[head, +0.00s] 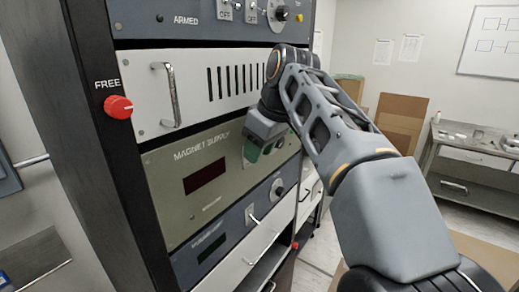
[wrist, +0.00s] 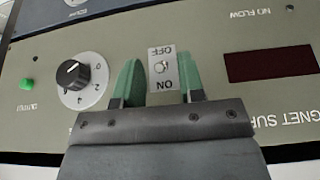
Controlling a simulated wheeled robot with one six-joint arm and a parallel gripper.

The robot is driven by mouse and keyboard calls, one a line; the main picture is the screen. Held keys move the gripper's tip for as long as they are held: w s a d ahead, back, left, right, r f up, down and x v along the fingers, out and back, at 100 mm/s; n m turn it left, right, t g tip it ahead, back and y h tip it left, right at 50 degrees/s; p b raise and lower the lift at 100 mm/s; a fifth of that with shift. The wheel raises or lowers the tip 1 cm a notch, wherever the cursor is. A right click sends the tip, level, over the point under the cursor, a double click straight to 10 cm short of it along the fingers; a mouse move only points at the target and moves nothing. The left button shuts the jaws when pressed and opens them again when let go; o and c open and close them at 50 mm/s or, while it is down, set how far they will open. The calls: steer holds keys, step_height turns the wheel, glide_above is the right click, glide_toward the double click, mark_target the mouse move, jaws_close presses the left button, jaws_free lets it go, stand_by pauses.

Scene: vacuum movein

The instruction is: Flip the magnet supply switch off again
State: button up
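The magnet supply panel (head: 165,178) is an olive-grey rack unit with its name printed on it and a dark red display (head: 205,177). In the wrist view it appears upside down. Its switch (wrist: 161,67) is a small metal toggle on a white plate, OFF at the picture's top and ON at the bottom. Which way the lever points is too small to tell. My gripper (wrist: 161,82) is open, its green fingertips on either side of the switch plate. In the head view my gripper (head: 265,150) is at the panel's right part and hides the switch.
Left of the switch in the wrist view are a black knob (wrist: 71,75) and a green button (wrist: 27,84). Above the panel in the head view is a white slotted panel with a handle (head: 171,95). A red FREE knob (head: 118,107) is on the rack's side.

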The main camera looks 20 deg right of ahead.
steer(key=shift+c, duration=0.3)
jaws_close()
